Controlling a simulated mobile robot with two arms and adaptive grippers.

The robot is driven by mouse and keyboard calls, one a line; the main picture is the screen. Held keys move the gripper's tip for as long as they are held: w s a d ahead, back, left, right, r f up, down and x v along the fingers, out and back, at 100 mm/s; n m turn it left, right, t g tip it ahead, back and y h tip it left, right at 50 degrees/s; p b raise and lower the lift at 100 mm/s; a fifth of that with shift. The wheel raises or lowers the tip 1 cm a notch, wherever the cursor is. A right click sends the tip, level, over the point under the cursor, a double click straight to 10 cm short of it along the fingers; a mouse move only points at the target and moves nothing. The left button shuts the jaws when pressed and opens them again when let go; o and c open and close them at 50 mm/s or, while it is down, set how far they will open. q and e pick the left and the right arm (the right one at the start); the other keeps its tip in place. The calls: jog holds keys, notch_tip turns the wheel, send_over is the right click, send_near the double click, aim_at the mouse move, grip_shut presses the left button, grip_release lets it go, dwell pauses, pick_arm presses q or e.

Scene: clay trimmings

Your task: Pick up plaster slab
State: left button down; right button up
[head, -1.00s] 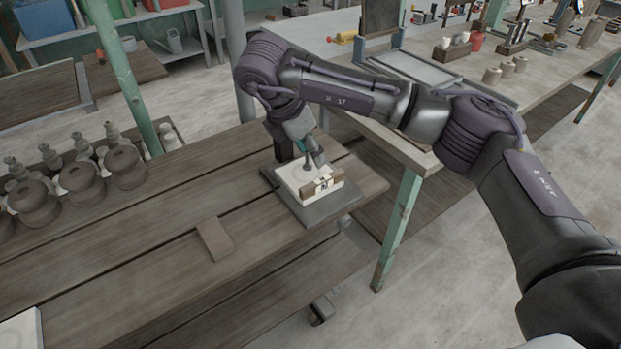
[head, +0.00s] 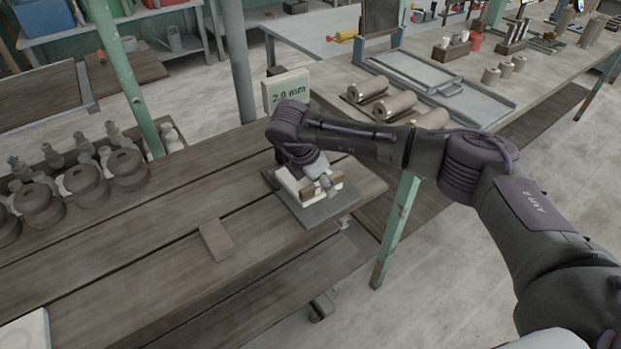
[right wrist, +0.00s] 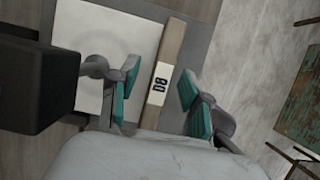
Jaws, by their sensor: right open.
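A white slab (head: 290,186), which looks like the plaster slab, lies on a dark grey board (head: 322,211) at the right end of the wooden table. A brown strip (right wrist: 173,42) with a white tag marked "D8" (right wrist: 158,84) runs along its edge. My right gripper (head: 326,187) is over the slab and hides part of it in the head view. In the right wrist view its teal fingertips (right wrist: 158,91) are apart, one on each side of the tagged strip. I cannot tell whether they touch it. My left gripper is not in view.
A "2.0 mm" sign (head: 288,91) stands just behind the board. A small brown block (head: 216,240) lies on the table's middle, with bare planks around it. Brown pots (head: 83,184) and bottles stand at left. Another white slab (head: 27,332) shows at the lower left corner.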

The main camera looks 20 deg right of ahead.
dwell(0.4)
jog(key=shift+f, duration=0.1)
grip_shut()
